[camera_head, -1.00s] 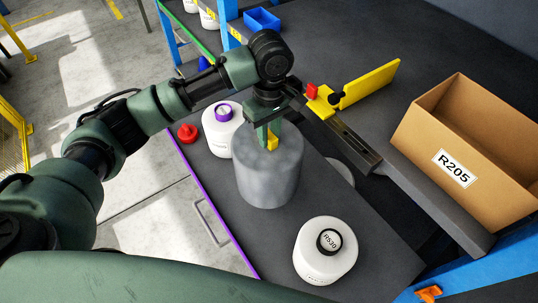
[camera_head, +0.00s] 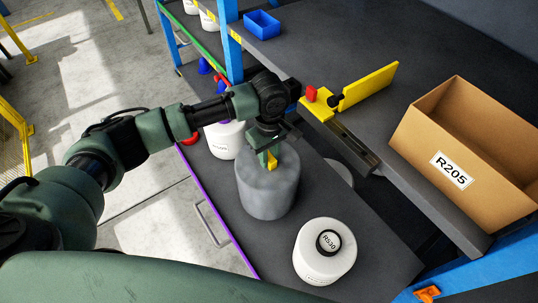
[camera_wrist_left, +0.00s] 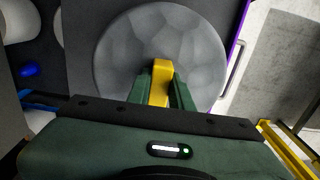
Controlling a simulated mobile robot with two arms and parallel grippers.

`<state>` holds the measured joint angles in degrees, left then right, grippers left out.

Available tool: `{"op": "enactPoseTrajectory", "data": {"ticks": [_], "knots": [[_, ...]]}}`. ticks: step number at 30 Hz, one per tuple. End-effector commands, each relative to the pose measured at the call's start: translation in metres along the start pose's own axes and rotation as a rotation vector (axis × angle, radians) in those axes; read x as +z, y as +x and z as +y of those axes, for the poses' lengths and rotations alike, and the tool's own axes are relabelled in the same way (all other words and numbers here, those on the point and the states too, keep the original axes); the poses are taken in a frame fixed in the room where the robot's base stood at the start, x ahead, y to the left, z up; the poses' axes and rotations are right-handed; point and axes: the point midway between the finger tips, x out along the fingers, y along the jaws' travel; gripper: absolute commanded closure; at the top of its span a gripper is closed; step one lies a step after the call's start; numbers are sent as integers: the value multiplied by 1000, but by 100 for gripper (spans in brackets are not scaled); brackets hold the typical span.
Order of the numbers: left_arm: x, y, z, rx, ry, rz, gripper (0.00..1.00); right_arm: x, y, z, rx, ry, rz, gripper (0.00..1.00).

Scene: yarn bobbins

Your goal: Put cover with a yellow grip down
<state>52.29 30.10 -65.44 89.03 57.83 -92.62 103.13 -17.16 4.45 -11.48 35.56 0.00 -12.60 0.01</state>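The cover is a grey, mottled cylinder (camera_head: 266,192) with a small yellow grip (camera_head: 272,162) on top. It is upright on or just above the dark tabletop; I cannot tell whether its base touches. My left gripper (camera_head: 267,160) comes from above, with its green fingers on either side of the yellow grip. In the left wrist view the round grey top (camera_wrist_left: 120,55) and the yellow grip (camera_wrist_left: 161,80) show, with the grip between the fingers (camera_wrist_left: 162,90). Whatever is under the cover is hidden. My right gripper is not in view.
A white bobbin labelled R530 (camera_head: 313,262) stands in front, right of the cover. Another white bobbin (camera_head: 223,142) is close behind it, partly behind my arm. A rail with a yellow plate (camera_head: 370,85) and a cardboard box R205 (camera_head: 431,137) lie to the right.

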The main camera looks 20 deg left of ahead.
Motion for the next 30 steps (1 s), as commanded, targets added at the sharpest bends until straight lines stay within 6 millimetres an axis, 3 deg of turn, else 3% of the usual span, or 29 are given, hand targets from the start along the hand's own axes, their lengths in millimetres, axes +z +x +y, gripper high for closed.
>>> {"op": "enactPoseTrajectory", "data": {"ticks": [1, 3, 14, 17, 30], "knots": [[0, 0, 0, 0, 0, -1, 68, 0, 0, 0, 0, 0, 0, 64], [0, 0, 0, -1, 0, -1, 57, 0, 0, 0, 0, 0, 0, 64], [0, -4, 0, 1, 1, 0, 57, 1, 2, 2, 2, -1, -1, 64], [0, -16, 1, 2, 0, -1, 57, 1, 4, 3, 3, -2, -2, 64], [0, -103, 1, 3, 1, 0, 57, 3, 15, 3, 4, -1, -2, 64]]}}
